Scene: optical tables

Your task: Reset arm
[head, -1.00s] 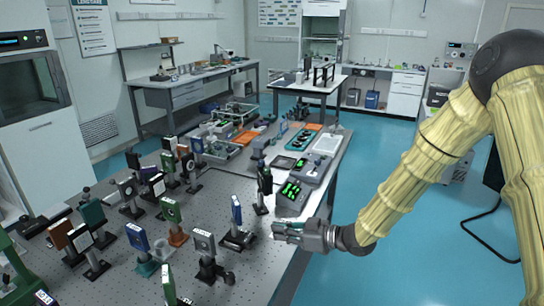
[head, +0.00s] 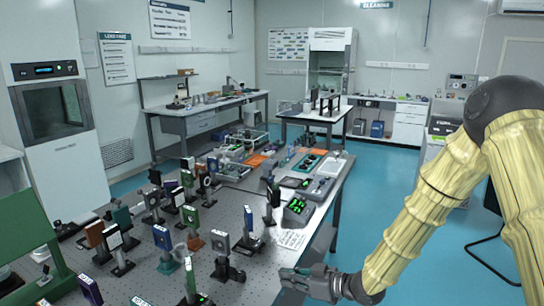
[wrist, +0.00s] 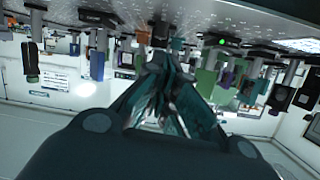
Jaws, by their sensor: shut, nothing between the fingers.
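My gripper (head: 293,277) is at the lower middle of the head view, at the end of my arm, which reaches in from the right. It is beside the near right edge of the optical table (head: 207,214). The fingers point left towards the table. In the wrist view the gripper (wrist: 168,75) has its fingers together with nothing between them. The wrist view is upside down, with the table surface along the top.
Several optic mounts on posts, such as a white-faced one (head: 221,243) and a blue one (head: 249,222), crowd the table near my gripper. A device with a green display (head: 297,210) sits at the table's right edge. Open blue floor (head: 400,182) lies right of the table.

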